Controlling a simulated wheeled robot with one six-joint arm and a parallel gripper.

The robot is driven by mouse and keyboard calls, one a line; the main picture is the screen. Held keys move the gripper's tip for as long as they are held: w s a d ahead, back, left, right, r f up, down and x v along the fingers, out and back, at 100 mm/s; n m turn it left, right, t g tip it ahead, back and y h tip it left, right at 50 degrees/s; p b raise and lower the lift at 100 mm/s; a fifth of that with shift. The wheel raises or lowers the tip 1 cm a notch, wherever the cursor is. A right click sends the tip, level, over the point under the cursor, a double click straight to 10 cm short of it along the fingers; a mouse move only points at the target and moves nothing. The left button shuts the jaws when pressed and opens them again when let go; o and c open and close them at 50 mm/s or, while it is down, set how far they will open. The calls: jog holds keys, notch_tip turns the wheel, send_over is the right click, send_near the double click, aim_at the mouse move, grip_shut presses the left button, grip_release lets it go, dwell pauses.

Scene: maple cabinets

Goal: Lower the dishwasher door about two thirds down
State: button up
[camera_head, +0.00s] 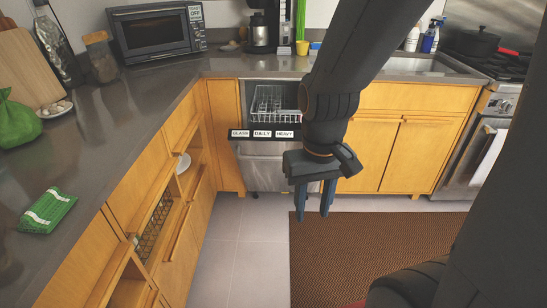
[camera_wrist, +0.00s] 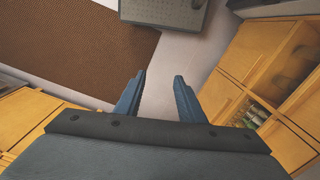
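The dishwasher door (camera_head: 264,165) is silver with a dark top strip labelled GLASS, DAILY and HEAVY, in the middle of the head view. It is partly open, its top edge tipped out from the cabinet front. A white wire rack (camera_head: 272,104) shows inside above the strip. My gripper (camera_head: 314,212) points down in front of the door's right part, with its two blue fingers apart and nothing between them. The arm and gripper hide the door's right side. In the wrist view my gripper (camera_wrist: 159,76) is also open and empty over the floor; the door is not recognisable there.
A brown mat (camera_head: 375,250) covers the floor at right, with bare tiles (camera_head: 240,245) left of it. A counter (camera_head: 120,130) with open-shelved cabinets runs along the left. Wooden cabinets (camera_head: 400,150) and a stove (camera_head: 485,150) stand to the right of the dishwasher.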

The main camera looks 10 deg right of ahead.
jog(key=shift+w, duration=0.1)
jog(key=shift+c, duration=1.4)
jog(key=w+f+m+t+b, duration=0.35)
jog(key=w+f+m, duration=0.2)
jog(key=w, duration=0.65)
jog(key=w+f+m+t+b, duration=0.35)
jog(key=w+f, duration=0.25)
jog(key=w, duration=0.6)
jog(key=w+d+f+m+t+h+b, duration=0.2)
jog(key=w+d+f+m+h+b, duration=0.1)
jog(key=w+d+m, duration=0.2)
jog(key=w+d+f+m+t+h+b, duration=0.2)
jog(key=w+d+f+m+h+b, duration=0.1)
jog(key=w, duration=0.5)
jog(key=w+d+f+m+t+h+b, duration=0.2)
jog(key=w+d+f+m+h+b, duration=0.2)
jog(key=w+d+m, duration=0.2)
jog(key=shift+w+d+f+m+h, duration=0.1)
jog(key=shift+w+d+m+h, duration=0.1)
jog(key=shift+d+m, duration=0.3)
jog(key=shift+w+d+f+m+h, duration=0.15)
jog(key=shift+d+m+h, duration=0.1)
jog(key=shift+m, duration=0.45)
jog(key=shift+r, duration=0.1)
